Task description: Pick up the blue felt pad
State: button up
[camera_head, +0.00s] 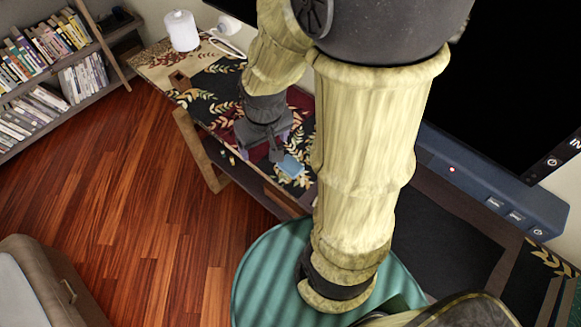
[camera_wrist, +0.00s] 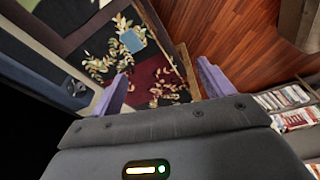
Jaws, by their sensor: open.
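The blue felt pad (camera_head: 290,166) is a small light-blue square on a dark table (camera_head: 213,85) patterned with leaves and red patches. It also shows in the wrist view, as a blue square (camera_wrist: 132,39) beyond my fingertips and left of the middle between them. My gripper (camera_head: 262,150) is above the table, a little left of the pad in the head view. In the wrist view the two purple fingers of my gripper (camera_wrist: 160,82) stand wide apart with nothing between them. The pad is apart from both fingers.
A blue-grey device (camera_head: 490,182) lies at the right below a dark screen (camera_head: 510,80). Bookshelves (camera_head: 50,65) are at the upper left. The wooden floor (camera_head: 130,190) is open.

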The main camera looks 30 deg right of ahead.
jog(key=w+d+f+n+g+b, duration=0.2)
jog(key=w+d+f+b, duration=0.35)
jog(key=f, duration=0.25)
jog(key=n+b, duration=0.1)
jog(key=b, duration=0.2)
send_over(291, 164)
notch_tip(291, 164, down, 8)
jog(key=shift+w+a, duration=0.25)
jog(key=shift+a, duration=0.15)
notch_tip(291, 164, down, 12)
jog(key=shift+f+b, duration=0.1)
jog(key=shift+b, duration=0.7)
jog(key=shift+s+d+f, duration=0.15)
jog(key=shift+f, duration=1.15)
jog(key=shift+s+d+f, duration=0.1)
jog(key=shift+d+f, duration=0.05)
jog(key=shift+f, duration=1.15)
